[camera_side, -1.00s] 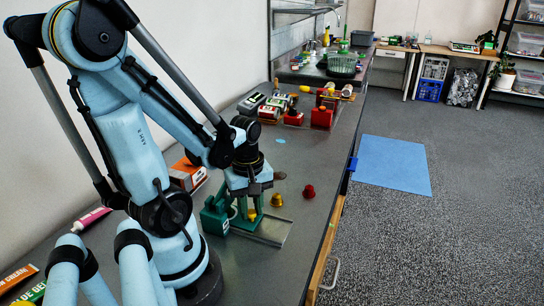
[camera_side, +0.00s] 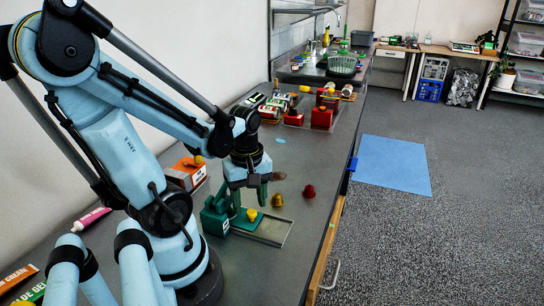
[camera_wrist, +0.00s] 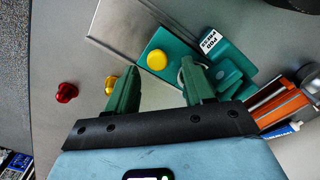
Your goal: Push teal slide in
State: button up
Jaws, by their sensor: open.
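The teal slide (camera_side: 246,220) carries a yellow knob (camera_side: 251,214) and sits at the front of the green pod press (camera_side: 213,217), over a flat metal plate (camera_side: 276,231). In the wrist view the slide (camera_wrist: 150,45) with its round yellow knob (camera_wrist: 157,60) lies beside the press block (camera_wrist: 226,62), which bears a white "POD PRESS" label. My gripper (camera_side: 250,196) is open and empty, pointing down above the slide. Its two green fingers (camera_wrist: 159,68) stand wide apart in the wrist view, with the knob between and just beyond their tips.
A gold pod (camera_side: 277,200) and a red pod (camera_side: 309,191) stand on the counter right of my gripper. An orange box (camera_side: 186,173) stands behind, near the wall. Red stations (camera_side: 321,118) and small boxes are farther back. The counter's right edge is beyond the plate.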

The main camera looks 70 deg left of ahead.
aim_at(249, 211)
notch_tip(249, 211, up, 10)
dwell(0.7)
jog(key=w+d+m+t, duration=0.7)
jog(key=w+d+m, duration=0.4)
jog(key=m, duration=0.7)
jog(key=shift+f, duration=0.4)
